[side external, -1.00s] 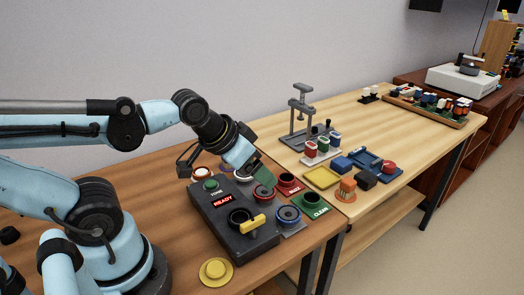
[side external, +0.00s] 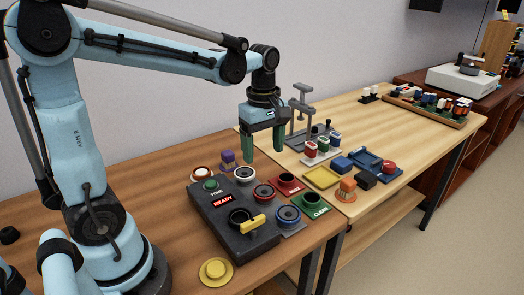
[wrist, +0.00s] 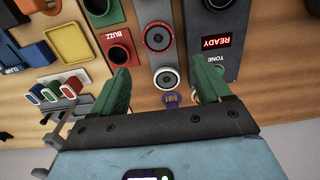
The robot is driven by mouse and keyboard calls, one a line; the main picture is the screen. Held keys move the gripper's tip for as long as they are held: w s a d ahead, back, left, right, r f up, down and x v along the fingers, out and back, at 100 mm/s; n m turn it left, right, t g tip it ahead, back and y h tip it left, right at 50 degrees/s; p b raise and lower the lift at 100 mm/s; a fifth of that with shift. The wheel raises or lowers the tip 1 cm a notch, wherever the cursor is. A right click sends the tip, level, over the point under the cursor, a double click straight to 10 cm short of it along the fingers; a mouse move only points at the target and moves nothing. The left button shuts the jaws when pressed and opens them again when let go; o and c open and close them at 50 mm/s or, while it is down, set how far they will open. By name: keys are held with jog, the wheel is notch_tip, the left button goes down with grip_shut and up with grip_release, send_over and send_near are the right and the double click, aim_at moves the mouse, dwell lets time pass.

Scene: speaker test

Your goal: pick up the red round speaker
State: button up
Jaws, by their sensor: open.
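The red round speaker (side external: 264,192), a dark cone with a red rim, sits in a row of speakers beside the control box. It also shows in the wrist view (wrist: 157,37), above the white-rimmed speaker (wrist: 166,78). My gripper (side external: 264,157) points down with its green fingers apart and empty. It hangs above the table, behind the red speaker in the side view. In the wrist view the white-rimmed speaker appears between my fingertips (wrist: 165,73), and the red speaker is beyond them.
A blue-rimmed speaker (side external: 288,214) stands at the near end of the row. The red BUZZ bin (side external: 289,183) and green CLEAR bin (side external: 313,203) are to the right. The dark control box (side external: 232,222) reads READY. A purple block (side external: 228,158) stands behind; a grey press (side external: 301,115) is farther back.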

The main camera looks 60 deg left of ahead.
aim_at(264, 190)
jog(key=shift+w+f, duration=0.2)
jog(key=shift+f, duration=5.8)
jog(key=shift+c, duration=0.4)
jog(key=c, duration=0.7)
jog(key=shift+r, duration=0.15)
